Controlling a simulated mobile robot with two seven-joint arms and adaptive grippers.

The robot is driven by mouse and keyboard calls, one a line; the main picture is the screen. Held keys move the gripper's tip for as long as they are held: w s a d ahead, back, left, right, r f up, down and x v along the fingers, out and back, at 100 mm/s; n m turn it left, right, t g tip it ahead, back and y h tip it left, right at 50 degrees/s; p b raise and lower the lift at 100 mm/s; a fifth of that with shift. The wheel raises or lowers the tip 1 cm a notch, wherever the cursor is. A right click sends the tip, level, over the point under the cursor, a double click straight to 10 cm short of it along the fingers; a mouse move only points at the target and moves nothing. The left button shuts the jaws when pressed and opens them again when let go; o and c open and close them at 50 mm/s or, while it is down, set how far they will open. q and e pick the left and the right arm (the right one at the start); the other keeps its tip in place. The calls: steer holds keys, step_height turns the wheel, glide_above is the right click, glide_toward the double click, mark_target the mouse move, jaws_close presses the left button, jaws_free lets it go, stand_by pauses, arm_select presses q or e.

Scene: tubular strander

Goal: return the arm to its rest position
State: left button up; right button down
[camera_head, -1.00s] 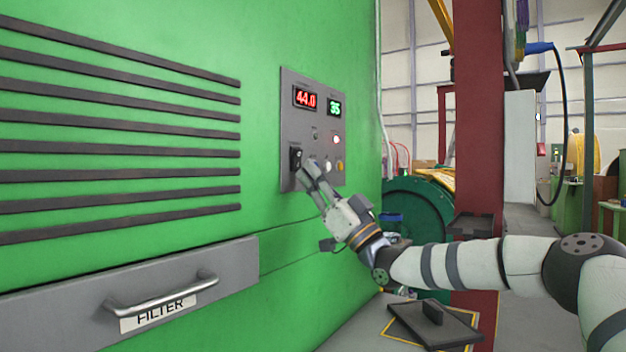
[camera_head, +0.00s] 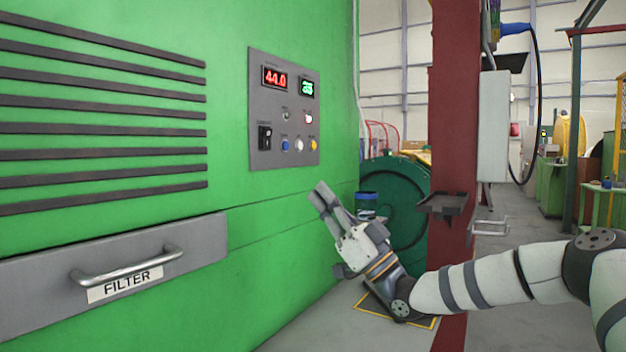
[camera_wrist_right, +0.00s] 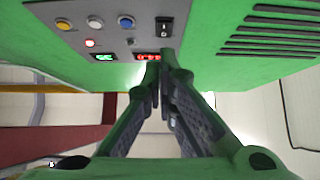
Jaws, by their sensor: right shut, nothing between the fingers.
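My right gripper (camera_head: 324,196) is in front of the green cabinet, below and right of the grey control panel (camera_head: 256,112). Its fingers are shut, with nothing seen between them, and it stands apart from the panel. In the right wrist view the fingers (camera_wrist_right: 160,72) come close together at the tips, with the panel (camera_wrist_right: 122,44) beyond them. The panel has a red display (camera_head: 275,78), a green display (camera_head: 306,88), a black rocker switch (camera_head: 265,138) and several round buttons. My left gripper is not in view.
The green cabinet (camera_head: 225,185) fills the left, with dark slats and a FILTER drawer (camera_head: 45,290) whose handle sticks out. A dark red column (camera_head: 453,110) with a small dark tray (camera_head: 446,203) stands behind my right arm. A dark green reel (camera_head: 405,215) is behind the gripper. Grey floor shows at right.

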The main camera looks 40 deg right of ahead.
steer(key=shift+f, duration=0.15)
stand_by(0.3)
